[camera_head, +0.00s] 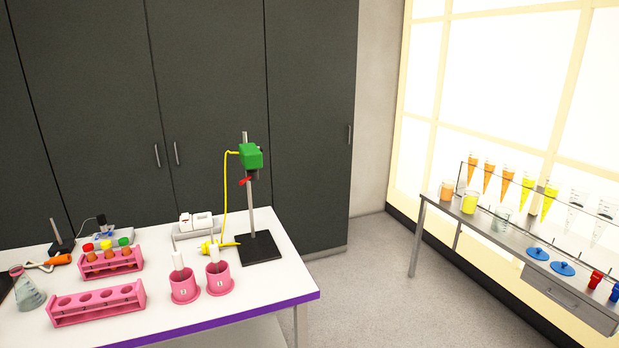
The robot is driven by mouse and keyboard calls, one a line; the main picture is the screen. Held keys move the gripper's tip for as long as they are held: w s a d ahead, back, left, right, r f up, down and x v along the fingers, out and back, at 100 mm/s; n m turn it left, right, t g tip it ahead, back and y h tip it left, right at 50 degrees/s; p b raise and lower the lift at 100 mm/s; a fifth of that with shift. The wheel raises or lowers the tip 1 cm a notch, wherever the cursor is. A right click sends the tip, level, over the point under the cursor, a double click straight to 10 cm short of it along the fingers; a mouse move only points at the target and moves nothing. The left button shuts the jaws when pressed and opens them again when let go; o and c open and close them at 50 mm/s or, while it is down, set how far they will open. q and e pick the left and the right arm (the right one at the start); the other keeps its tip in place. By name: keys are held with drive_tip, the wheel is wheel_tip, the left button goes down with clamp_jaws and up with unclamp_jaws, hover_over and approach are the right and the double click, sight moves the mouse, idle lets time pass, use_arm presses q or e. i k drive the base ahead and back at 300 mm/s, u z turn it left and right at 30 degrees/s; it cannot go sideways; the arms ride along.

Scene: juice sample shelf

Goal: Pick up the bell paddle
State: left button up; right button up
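Neither of my grippers is in view. I cannot tell for certain which thing is the bell paddle. Two white upright handles stand in pink cups on the white table: a left handle (178,262) in the left cup (185,289) and a right handle (213,254) in the right cup (219,281). Each cup has a small mark on its front, too small to read. The lower parts of the handles are hidden inside the cups.
A stand with a green clamp block (251,156) and yellow cord rises behind the cups. Pink racks (98,303) and a flask (27,290) are at left. A grey shelf table (450,205) at right holds cones, beakers and blue discs (538,254). Open floor lies between the tables.

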sight(215, 254)
drive_tip(key=z, duration=0.65)
drive_tip(key=k, duration=0.85)
drive_tip(key=z, duration=0.8)
drive_tip(key=i, duration=1.65)
drive_tip(key=u, duration=1.45)
drive_tip(key=i, duration=1.05)
drive_tip(key=u, duration=1.15)
